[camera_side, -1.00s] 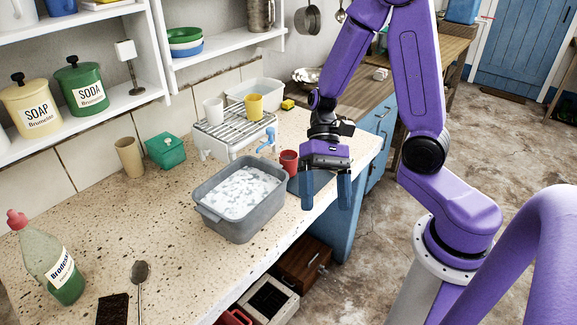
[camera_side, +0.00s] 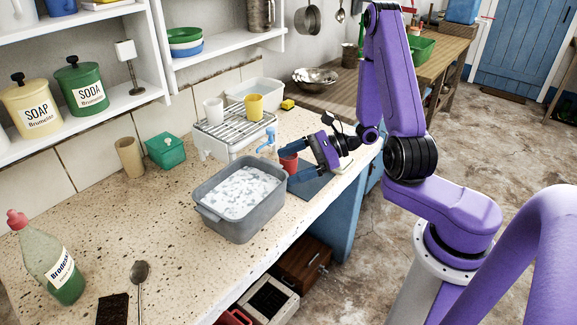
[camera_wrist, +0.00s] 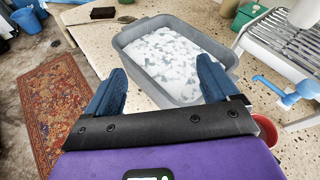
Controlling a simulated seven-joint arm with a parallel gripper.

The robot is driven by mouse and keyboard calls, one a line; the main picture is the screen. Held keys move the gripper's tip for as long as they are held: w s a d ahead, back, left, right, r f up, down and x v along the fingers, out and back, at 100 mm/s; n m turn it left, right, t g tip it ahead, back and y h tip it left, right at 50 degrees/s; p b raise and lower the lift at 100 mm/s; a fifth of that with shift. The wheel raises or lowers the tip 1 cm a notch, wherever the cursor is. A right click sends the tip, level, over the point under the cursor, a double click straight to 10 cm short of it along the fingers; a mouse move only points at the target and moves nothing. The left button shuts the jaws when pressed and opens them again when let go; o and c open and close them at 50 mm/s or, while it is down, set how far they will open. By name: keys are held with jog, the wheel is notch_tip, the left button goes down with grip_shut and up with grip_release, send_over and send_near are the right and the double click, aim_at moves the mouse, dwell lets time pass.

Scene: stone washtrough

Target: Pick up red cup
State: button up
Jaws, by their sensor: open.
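The red cup (camera_side: 288,163) stands on the counter just right of the grey basin, by the blue tap. In the wrist view only part of the red cup (camera_wrist: 266,130) shows, at the right, outside my right finger; the gripper covers the rest. My gripper (camera_side: 290,178) is tilted toward the basin, its blue fingers spread and empty, one near the cup and one lower, over the dark mat. In the wrist view my gripper (camera_wrist: 160,88) points at the basin with nothing between the fingers.
The grey basin (camera_side: 208,210) of suds lies just ahead of the fingers. A blue tap (camera_side: 267,140) and a wire rack (camera_side: 236,132) with a white cup (camera_side: 213,111) and a yellow cup (camera_side: 254,106) stand behind.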

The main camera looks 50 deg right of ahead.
jog(key=d+f+m+t+h, duration=0.3)
jog(key=d+m+t+h, duration=0.1)
jog(key=d+m, duration=0.2)
jog(key=m+h, duration=0.6)
jog(key=h, duration=0.1)
send_near(295, 165)
jog(key=shift+t, duration=0.3)
jog(key=x, duration=0.5)
jog(key=d+x, duration=0.1)
jog(key=x, duration=0.1)
jog(key=shift+w+f, duration=0.15)
jog(key=shift+f, duration=0.35)
jog(key=shift+a+x, duration=0.25)
jog(key=shift+x, duration=1.1)
jog(key=shift+a+x, duration=0.2)
jog(key=shift+x, duration=1.15)
jog(key=shift+c, duration=0.4)
jog(key=c, duration=1.2)
jog(key=shift+r, duration=0.1)
